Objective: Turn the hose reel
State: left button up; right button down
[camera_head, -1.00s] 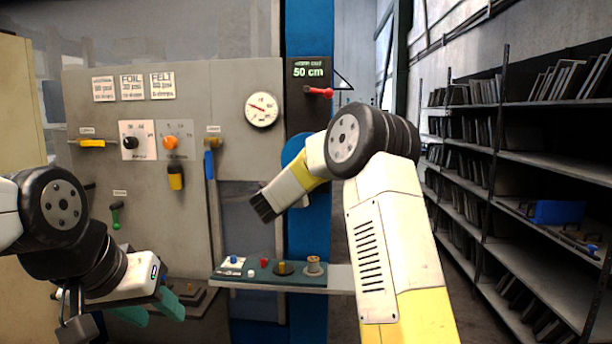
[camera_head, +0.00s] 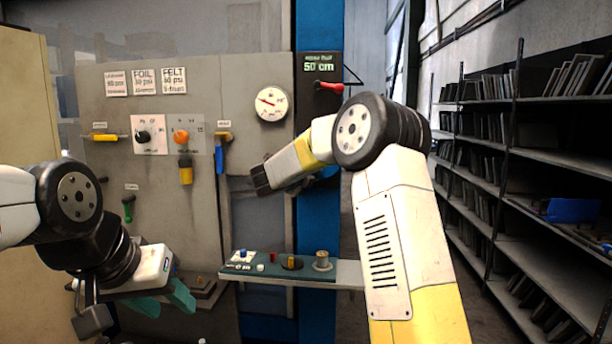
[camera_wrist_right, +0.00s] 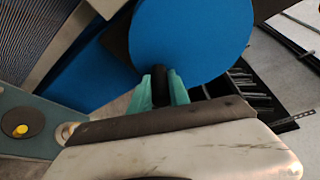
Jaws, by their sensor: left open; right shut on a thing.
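The hose reel shows in the right wrist view as a large flat blue disc (camera_wrist_right: 192,40) with a short dark handle (camera_wrist_right: 161,78) near its lower edge. My right gripper (camera_wrist_right: 161,90) has its teal fingers shut on either side of this handle. In the head view only a sliver of the blue reel (camera_head: 328,175) shows below my right forearm. The rest of the reel and the right fingertips are hidden there. My left gripper (camera_head: 167,302) is open and empty at the lower left, in front of the grey panel.
A narrow ledge (camera_head: 345,276) with small parts juts out below the reel. Shelves (camera_head: 560,160) stand at the right.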

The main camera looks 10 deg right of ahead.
jog(key=shift+f, duration=0.1)
jog(key=c, duration=1.2)
grip_release()
jog(key=shift+c, duration=0.2)
jog(key=v, duration=0.8)
